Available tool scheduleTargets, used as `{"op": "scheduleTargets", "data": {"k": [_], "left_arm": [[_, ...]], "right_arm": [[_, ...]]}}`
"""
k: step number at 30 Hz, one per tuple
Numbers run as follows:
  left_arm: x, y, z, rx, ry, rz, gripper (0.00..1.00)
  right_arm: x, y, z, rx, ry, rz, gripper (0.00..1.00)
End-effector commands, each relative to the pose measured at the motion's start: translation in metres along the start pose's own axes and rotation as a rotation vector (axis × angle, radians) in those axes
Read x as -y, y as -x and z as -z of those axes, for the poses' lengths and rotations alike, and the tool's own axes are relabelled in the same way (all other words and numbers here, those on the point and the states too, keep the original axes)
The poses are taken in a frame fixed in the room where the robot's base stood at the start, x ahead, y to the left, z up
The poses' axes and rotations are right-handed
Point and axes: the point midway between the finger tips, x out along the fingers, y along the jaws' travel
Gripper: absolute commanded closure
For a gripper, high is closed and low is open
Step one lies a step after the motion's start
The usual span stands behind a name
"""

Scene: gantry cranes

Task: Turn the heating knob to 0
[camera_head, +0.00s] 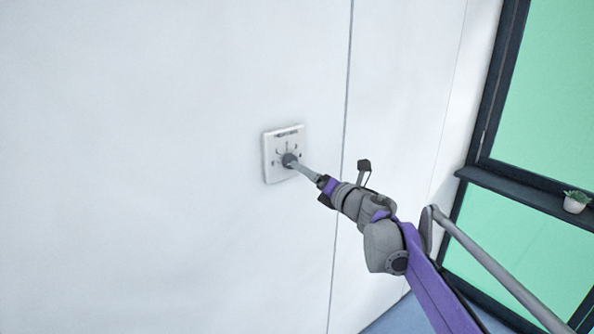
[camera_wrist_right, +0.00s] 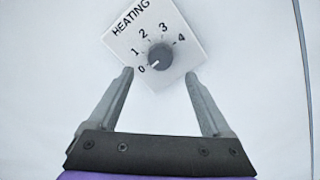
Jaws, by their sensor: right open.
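The heating knob (camera_wrist_right: 160,57) is a round grey dial on a white plate (camera_wrist_right: 184,18) marked HEATING with numbers 0 to 4. Its light mark points to the lower left, towards the 0. In the head view the plate (camera_head: 271,170) is on the white wall and the knob (camera_head: 289,159) is partly hidden by my gripper. My right gripper (camera_wrist_right: 159,73) is open, with one finger on either side below the knob and a gap to it on both sides. In the head view my right gripper (camera_head: 298,166) reaches to the knob; contact cannot be told. My left gripper is not in view.
The white wall (camera_head: 150,100) around the plate is bare and flat, with a thin dark panel seam (camera_head: 347,95) to the right of the plate. A dark-framed window (camera_head: 482,165) and a small potted plant (camera_head: 575,203) on its sill are at the far right.

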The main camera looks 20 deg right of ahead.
Motion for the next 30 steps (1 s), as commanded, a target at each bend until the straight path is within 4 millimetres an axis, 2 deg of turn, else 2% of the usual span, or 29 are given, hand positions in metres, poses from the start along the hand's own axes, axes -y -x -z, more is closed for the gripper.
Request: {"op": "scheduleTargets", "data": {"k": [3, 9, 24, 27, 30], "left_arm": [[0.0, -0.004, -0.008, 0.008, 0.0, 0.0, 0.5], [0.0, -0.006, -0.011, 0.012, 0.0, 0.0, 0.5], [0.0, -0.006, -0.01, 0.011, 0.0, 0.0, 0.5], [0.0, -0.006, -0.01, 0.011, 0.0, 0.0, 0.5], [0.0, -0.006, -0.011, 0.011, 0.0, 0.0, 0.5]], "right_arm": [[0.002, 0.023, 0.002, 0.0, 0.0, 0.004, 0.17], [0.001, 0.041, 0.001, 0.0, 0.0, 0.001, 0.17], [0.0, 0.043, 0.0, 0.003, -0.004, 0.001, 0.17], [-0.002, 0.048, -0.002, 0.046, -0.068, 0.017, 0.17], [-0.003, 0.063, -0.005, 0.16, -0.255, 0.065, 0.17]]}}
